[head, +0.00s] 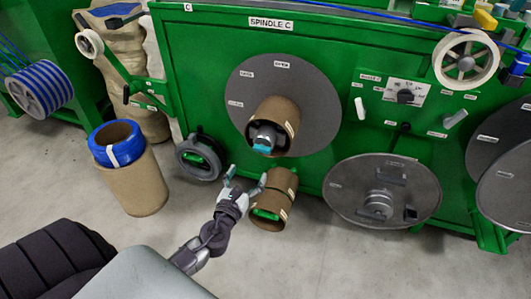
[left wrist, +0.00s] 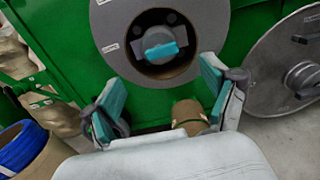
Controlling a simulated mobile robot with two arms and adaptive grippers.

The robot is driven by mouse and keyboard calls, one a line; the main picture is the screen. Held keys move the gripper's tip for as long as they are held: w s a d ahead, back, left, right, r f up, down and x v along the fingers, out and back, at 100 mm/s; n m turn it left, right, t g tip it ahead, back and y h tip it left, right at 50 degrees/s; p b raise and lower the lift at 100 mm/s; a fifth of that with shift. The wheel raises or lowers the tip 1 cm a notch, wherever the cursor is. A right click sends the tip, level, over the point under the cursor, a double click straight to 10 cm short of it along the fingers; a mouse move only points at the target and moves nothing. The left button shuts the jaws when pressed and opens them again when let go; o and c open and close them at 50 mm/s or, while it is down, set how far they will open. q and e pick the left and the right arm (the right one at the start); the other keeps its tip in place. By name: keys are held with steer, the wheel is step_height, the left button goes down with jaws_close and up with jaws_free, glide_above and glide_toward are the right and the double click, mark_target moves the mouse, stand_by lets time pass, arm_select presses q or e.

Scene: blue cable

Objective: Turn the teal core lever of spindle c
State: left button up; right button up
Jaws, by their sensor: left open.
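The teal core lever (head: 262,147) sits at the centre of spindle C, inside the open end of a brown cardboard core (head: 285,117) on a large grey disc (head: 315,92). In the left wrist view the teal lever (left wrist: 161,51) lies roughly level, slightly tilted, in the middle of the dark hub. My left gripper (head: 246,184) is open and empty, below the lever and apart from it. Its two teal-padded fingers (left wrist: 158,105) spread wide below the lever in the left wrist view. My right gripper is not in view.
A cardboard drum with a blue roll (head: 117,146) stands further left. A detached-looking grey disc (head: 345,190) is at right. Grey floor is clear in front.

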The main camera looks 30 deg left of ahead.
mark_target(261, 149)
arm_select(q)
steer(key=x, duration=0.9)
steer(key=shift+w, duration=0.45)
steer(key=shift+w+a+b, duration=0.15)
steer(key=shift+w+b, duration=0.15)
steer(key=shift+w, duration=0.3)
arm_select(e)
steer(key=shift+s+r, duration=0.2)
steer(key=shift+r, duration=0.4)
arm_select(q)
steer(key=c, duration=1.2)
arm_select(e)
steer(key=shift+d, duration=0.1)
